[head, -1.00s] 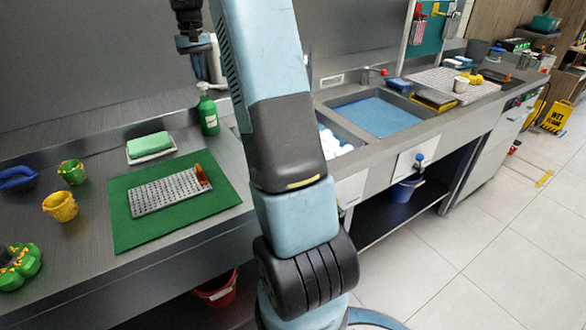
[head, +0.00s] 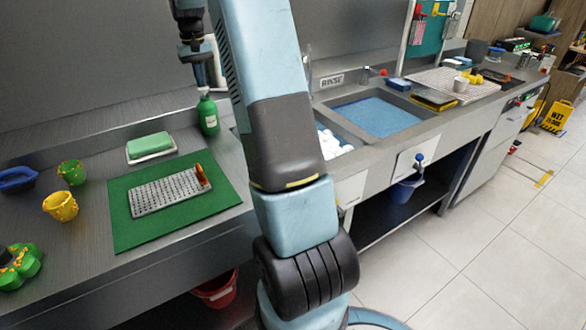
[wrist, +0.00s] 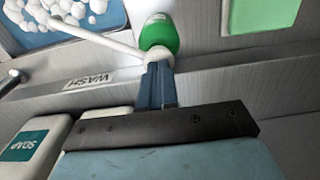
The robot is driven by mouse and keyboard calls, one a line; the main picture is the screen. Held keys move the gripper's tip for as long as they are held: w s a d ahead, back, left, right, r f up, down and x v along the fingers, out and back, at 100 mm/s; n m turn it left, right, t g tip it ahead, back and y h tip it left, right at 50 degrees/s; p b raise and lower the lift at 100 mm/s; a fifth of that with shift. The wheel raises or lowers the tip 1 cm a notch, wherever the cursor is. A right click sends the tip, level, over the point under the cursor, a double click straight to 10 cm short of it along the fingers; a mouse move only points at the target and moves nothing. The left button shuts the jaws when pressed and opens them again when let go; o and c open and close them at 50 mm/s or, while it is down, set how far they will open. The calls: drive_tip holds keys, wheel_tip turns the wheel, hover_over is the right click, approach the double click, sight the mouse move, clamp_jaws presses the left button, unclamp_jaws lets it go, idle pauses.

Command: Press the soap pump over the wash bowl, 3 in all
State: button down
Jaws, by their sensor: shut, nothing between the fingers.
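The soap bottle (head: 208,117) is green with a white pump and stands upright on the grey counter, left of my arm. The wrist view shows its green body (wrist: 158,36) and the white pump head (wrist: 156,57). A long white spout runs from the pump head over the wash bowl (wrist: 112,20). White foam balls (wrist: 62,10) lie in the blue bowl. My gripper (wrist: 158,66) is shut and empty, with its fingertips at the pump head. They seem to touch it. In the head view my arm hides part of the wash bowl and its foam (head: 333,145).
The rinse basin (head: 380,115) is at right. Boxes marked SOAP (wrist: 22,145) and a WASH label (wrist: 88,80) show near my gripper.

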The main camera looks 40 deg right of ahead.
drive_tip(key=shift+f, duration=0.1)
idle(0.3)
drive_tip(key=shift+r, duration=1.3)
drive_tip(key=shift+f, duration=0.4)
drive_tip(key=shift+f, duration=0.95)
drive_tip(key=shift+r, duration=1.35)
drive_tip(key=shift+r, duration=0.1)
